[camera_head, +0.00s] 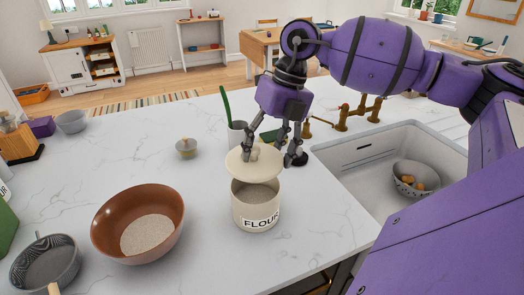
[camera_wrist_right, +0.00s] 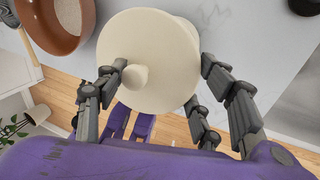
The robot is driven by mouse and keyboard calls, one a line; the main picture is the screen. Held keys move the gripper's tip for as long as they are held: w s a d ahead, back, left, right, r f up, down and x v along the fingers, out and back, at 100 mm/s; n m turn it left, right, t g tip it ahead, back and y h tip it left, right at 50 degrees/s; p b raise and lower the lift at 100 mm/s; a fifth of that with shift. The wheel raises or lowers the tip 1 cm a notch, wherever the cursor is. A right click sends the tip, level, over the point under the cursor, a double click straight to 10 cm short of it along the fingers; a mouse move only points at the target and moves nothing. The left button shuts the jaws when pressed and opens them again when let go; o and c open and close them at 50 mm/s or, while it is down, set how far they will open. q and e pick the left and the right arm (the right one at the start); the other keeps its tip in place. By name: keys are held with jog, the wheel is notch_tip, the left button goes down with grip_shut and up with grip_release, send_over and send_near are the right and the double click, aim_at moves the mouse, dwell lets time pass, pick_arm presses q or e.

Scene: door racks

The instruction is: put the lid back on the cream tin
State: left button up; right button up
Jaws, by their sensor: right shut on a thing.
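The cream tin (camera_head: 256,212), labelled FLOUR, stands upright on the counter, and part of its opening shows. Its round cream lid (camera_head: 252,171) is above the tin and apart from its front rim. My right gripper (camera_head: 268,157) is over the tin and shut on the lid. Exact finger contact is hard to see. My left gripper is not in view.
A brown bowl (camera_head: 107,214) with pale contents and a grey pan (camera_head: 45,262) stand to the left. A cup (camera_head: 237,138) with a green-handled utensil and a small pot (camera_head: 186,148) are behind. The sink (camera_head: 350,160), holding a colander (camera_head: 404,184), is right. Counter in front of the tin is clear.

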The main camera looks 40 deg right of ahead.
jog(key=shift+s+f, duration=0.1)
jog(key=shift+f, duration=0.45)
notch_tip(320, 180, down, 3)
jog(key=shift+f+b, duration=0.2)
jog(key=shift+b, duration=0.25)
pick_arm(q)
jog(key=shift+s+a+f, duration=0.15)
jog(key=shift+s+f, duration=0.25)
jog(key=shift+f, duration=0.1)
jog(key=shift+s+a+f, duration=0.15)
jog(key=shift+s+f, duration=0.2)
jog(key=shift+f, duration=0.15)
pick_arm(e)
jog(key=shift+f, duration=0.95)
pick_arm(q)
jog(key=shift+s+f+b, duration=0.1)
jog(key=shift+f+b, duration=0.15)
jog(key=shift+b, duration=0.15)
pick_arm(e)
jog(key=shift+f, duration=0.2)
jog(key=o, duration=1.1)
